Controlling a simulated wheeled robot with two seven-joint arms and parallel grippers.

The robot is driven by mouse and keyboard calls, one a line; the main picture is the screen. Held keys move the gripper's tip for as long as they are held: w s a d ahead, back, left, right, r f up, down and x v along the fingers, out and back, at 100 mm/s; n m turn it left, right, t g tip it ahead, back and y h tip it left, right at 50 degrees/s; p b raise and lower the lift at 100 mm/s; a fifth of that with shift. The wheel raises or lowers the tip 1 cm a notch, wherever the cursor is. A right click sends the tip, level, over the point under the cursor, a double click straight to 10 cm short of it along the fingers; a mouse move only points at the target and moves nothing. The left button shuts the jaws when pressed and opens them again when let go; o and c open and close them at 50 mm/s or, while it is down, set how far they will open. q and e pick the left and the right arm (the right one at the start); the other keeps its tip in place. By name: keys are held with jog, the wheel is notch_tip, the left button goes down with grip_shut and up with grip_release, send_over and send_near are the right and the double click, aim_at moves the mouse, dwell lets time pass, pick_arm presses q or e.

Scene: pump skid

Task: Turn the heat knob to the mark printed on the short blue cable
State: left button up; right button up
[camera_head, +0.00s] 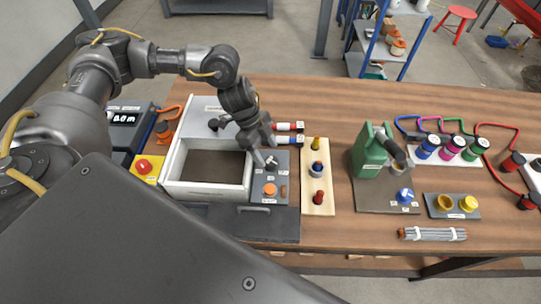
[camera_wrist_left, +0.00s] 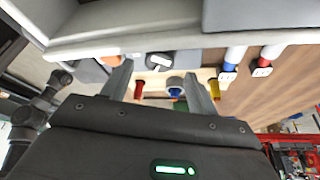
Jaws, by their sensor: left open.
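My left gripper (camera_head: 265,155) is open and empty, pointing down over the back of a small grey control panel (camera_head: 257,188). A small knob (camera_head: 271,163) with a pale top sits on that panel, close by the fingertips; I see no clear contact. In the left wrist view a dark knob with a white top (camera_wrist_left: 159,60) shows between the open fingers (camera_wrist_left: 160,88). The panel's labels are too small to read. A short blue-banded cable end (camera_head: 285,140) with a white tag lies behind the panel; it also shows in the wrist view (camera_wrist_left: 232,58). Its mark is unreadable.
An orange button (camera_head: 270,190) is on the same panel. A white open box (camera_head: 208,195) adjoins it on the left. A red-banded cable end (camera_head: 286,126) lies behind.

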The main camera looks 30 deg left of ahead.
aim_at(271, 161)
pick_arm(q)
jog(key=shift+x, duration=1.9)
jog(key=c, duration=1)
